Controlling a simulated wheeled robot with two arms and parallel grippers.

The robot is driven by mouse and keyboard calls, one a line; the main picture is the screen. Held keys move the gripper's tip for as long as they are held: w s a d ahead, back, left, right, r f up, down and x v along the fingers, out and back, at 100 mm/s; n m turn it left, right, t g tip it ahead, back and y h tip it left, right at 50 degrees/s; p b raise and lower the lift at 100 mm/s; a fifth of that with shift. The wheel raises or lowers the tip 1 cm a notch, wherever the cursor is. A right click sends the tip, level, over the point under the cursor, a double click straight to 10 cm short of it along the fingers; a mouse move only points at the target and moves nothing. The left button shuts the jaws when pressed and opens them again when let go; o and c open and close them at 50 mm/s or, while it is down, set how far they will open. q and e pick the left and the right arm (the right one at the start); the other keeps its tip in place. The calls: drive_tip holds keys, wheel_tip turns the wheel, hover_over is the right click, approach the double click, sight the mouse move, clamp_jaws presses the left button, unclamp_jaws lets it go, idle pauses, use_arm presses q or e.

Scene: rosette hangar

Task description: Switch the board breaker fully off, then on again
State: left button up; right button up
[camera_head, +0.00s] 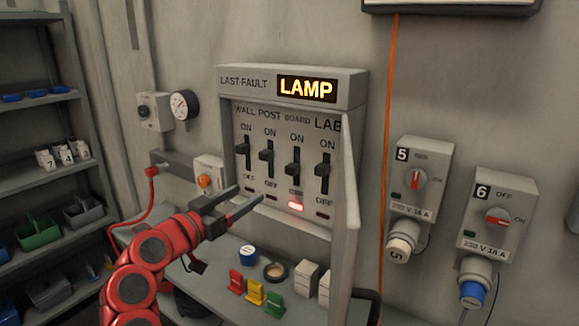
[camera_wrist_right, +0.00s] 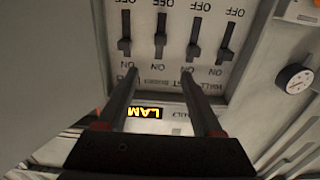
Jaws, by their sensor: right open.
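The breaker panel (camera_head: 345,85) hangs on the wall, its display reading LAMP. The board breaker (camera_head: 293,170) is third from the left. Its black lever sits slightly lower than its neighbours, between ON and OFF, and a red light (camera_head: 295,206) glows below it. In the wrist view, seen upside down, the board breaker (camera_wrist_right: 161,40) again sits a little nearer OFF than the others. My right gripper (camera_head: 249,196) is open and empty, in front of the panel's lower left part. In the wrist view its fingers (camera_wrist_right: 160,74) point towards the levers, apart from them. My left gripper is out of view.
The wall breaker (camera_head: 242,150), post breaker (camera_head: 267,156) and lab breaker (camera_head: 322,172) flank the board one. The panel's door (camera_head: 346,200) stands open on the right. A bench below holds coloured clips (camera_head: 254,292), a tape roll (camera_head: 275,271) and white blocks (camera_head: 305,278).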

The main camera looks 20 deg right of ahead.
sight(289, 168)
drive_tip(key=p+x, duration=0.4)
drive_tip(key=x, duration=1.2)
drive_tip(key=shift+w+d+p, duration=0.1)
drive_tip(key=shift+d+p, duration=0.05)
drive_tip(key=shift+p, duration=0.15)
clamp_jaws()
idle(0.4)
